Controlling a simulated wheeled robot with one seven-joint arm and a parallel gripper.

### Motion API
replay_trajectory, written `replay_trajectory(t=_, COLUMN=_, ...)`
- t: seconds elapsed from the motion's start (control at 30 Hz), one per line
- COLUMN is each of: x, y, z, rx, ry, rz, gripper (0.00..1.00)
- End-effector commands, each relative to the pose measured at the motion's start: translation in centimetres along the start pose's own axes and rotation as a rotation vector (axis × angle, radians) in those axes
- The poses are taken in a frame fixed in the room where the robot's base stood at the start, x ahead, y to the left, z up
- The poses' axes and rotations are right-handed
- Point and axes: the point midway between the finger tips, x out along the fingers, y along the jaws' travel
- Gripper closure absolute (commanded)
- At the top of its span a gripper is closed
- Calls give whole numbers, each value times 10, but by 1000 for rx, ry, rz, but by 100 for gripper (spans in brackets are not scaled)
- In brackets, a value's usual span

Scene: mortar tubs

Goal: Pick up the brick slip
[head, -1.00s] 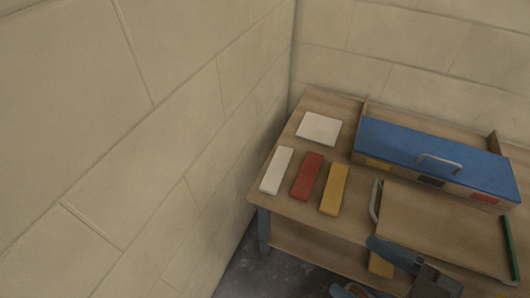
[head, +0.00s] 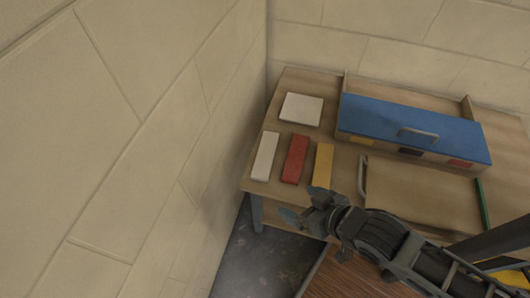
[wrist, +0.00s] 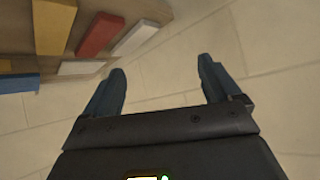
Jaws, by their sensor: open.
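Three flat bars lie side by side on the wooden bench (head: 262,204): a white bar (head: 265,156), a brick-red bar (head: 295,159) and a yellow bar (head: 323,165). The brick-red one looks most like a brick slip. In the wrist view the red bar (wrist: 98,36) lies at the upper left, between the yellow bar (wrist: 53,24) and the white bar (wrist: 136,37). My gripper (head: 303,203) is open and empty near the bench's front edge, in front of the bars in the head view. Its spread blue fingers (wrist: 162,70) also show in the wrist view, apart from every bar.
A white square tile (head: 301,109) lies behind the bars. A long blue box (head: 415,124) with a handle stands right of it. A wooden panel (head: 420,190) with a grey handle lies in front of the box. A block wall (head: 150,130) closes off the left.

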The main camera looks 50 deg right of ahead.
Motion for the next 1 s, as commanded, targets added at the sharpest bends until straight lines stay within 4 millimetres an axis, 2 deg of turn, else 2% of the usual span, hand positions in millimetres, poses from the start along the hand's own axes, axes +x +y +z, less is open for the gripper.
replay_trajectory(t=0.03, x=20, y=5, z=-3, rx=28, ry=-25, rz=25, gripper=10)
replay_trajectory(t=0.2, x=74, y=25, z=-3, rx=131, ry=-135, rz=114, gripper=10)
replay_trajectory(t=0.5, x=151, y=54, z=-26, rx=348, ry=-322, rz=275, gripper=10)
replay_trajectory(t=0.8, x=200, y=71, z=-75, rx=582, ry=-504, rz=425, gripper=10)
replay_trajectory(t=1.0, x=211, y=75, z=-104, rx=695, ry=-593, rz=494, gripper=10)
